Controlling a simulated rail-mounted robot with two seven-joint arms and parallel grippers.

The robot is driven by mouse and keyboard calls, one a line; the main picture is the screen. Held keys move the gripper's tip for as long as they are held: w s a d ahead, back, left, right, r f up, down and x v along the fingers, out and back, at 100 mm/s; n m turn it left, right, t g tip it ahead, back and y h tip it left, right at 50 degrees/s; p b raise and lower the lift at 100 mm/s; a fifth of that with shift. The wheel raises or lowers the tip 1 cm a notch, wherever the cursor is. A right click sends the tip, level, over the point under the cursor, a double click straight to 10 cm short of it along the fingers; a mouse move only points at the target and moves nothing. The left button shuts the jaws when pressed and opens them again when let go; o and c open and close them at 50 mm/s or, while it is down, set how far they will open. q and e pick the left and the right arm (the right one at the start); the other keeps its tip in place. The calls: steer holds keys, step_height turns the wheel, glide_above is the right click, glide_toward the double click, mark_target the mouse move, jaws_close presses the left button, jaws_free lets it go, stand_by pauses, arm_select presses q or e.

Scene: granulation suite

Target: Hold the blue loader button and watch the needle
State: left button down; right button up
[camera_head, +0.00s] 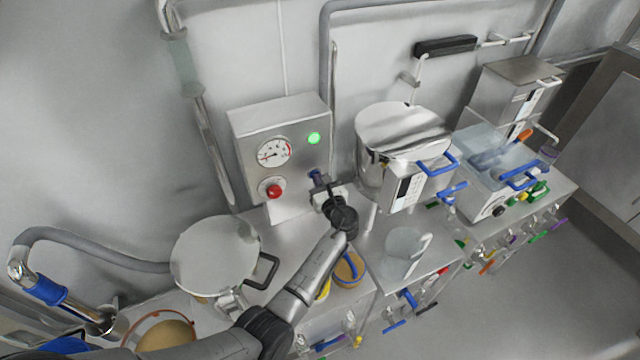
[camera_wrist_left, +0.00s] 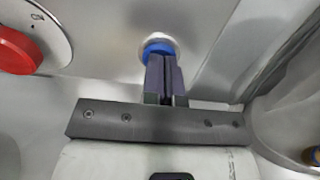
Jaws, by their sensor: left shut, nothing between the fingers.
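The blue loader button (camera_wrist_left: 158,47) sits on the grey control box (camera_head: 245,125), partly hidden behind my fingers. My left gripper (camera_head: 315,178) is shut and empty, with its fingertips at the button in the head view. In the left wrist view the fingertips (camera_wrist_left: 162,62) overlap the button's lower part and seem to touch it; how far it is pressed I cannot tell. The round needle gauge (camera_head: 274,152) is on the box's upper left, its small needle hard to read. A green lamp (camera_head: 314,138) glows to its right. My right gripper is not in view.
A red knob (camera_head: 274,191) sits below the gauge, left of the button. A steel lidded vessel (camera_head: 402,132) stands close on the right. A round lidded pot (camera_head: 214,256) and a clear jug (camera_head: 404,252) stand on the bench.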

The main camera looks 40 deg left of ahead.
arm_select(q)
steer(key=shift+s+a+f, duration=0.2)
steer(key=shift+a+f, duration=0.15)
steer(key=p+v, duration=0.2)
steer(key=v, duration=1.2)
steer(key=shift+d+r+p, duration=0.3)
steer(key=shift+d+r, duration=0.05)
steer(key=shift+w, duration=0.15)
